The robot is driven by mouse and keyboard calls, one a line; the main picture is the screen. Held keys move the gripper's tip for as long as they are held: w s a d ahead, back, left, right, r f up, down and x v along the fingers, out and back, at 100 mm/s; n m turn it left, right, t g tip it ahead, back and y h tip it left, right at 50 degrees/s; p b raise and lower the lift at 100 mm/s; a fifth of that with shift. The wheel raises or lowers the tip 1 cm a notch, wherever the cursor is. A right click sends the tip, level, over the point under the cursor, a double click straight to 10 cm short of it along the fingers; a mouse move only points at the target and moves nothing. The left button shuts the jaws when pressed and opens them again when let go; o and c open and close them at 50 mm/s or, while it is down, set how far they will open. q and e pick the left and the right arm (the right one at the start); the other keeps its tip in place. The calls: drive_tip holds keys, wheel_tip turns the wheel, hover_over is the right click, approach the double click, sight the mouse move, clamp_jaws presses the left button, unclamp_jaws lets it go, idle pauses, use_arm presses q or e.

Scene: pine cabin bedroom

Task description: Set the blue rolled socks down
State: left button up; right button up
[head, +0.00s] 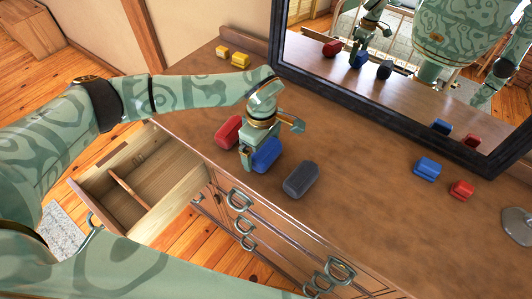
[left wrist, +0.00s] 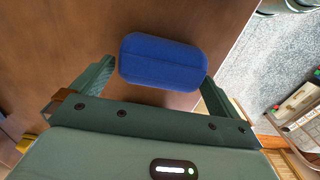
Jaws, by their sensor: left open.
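The blue rolled socks (head: 266,156) lie on the brown dresser top (head: 350,210), near its front edge, between a red roll and a dark grey roll. My left gripper (head: 272,143) is over them with its fingers apart. In the left wrist view the blue rolled socks (left wrist: 160,58) lie between the two spread fingertips (left wrist: 160,76), and a gap shows at the left finger. The right finger is close to the roll; whether it touches I cannot tell. My right gripper does not show directly.
A red roll (head: 229,132) and a dark grey roll (head: 301,180) are close by. An open drawer (head: 135,190) with a divider sticks out at the front left. A dark-framed mirror (head: 400,100) stands behind. Small blue (head: 427,169) and red (head: 461,189) items lie right; the middle is clear.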

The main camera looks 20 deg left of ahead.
use_arm(q)
drive_tip(key=shift+f, duration=0.1)
drive_tip(key=shift+c, duration=0.3)
drive_tip(key=c, duration=0.8)
